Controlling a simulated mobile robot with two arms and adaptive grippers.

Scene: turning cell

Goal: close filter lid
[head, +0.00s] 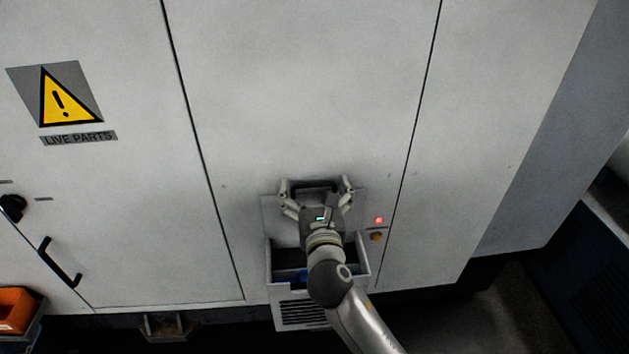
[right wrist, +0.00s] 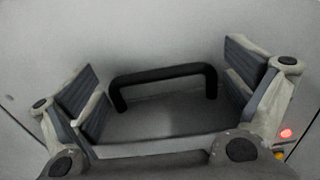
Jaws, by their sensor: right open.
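The filter lid (head: 269,212) is a grey plate standing raised against the cabinet front, above an open-topped filter box (head: 285,291). A black bar handle (head: 315,184) is on the lid. In the right wrist view the handle (right wrist: 163,76) lies between the fingers, with the lid's grey face (right wrist: 165,122) below it. My right gripper (head: 317,187) is open, one finger on each side of the handle. In the right wrist view the fingers (right wrist: 166,88) show a gap to both handle ends. My left gripper is not in view. The arm hides part of the box.
A red lamp (head: 379,220) and a yellowish button (head: 376,237) sit right of the lid. Something blue (head: 299,276) lies inside the box. A black door handle (head: 59,262) and an orange bin (head: 14,311) are at the left. The cabinet front above is flat and clear.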

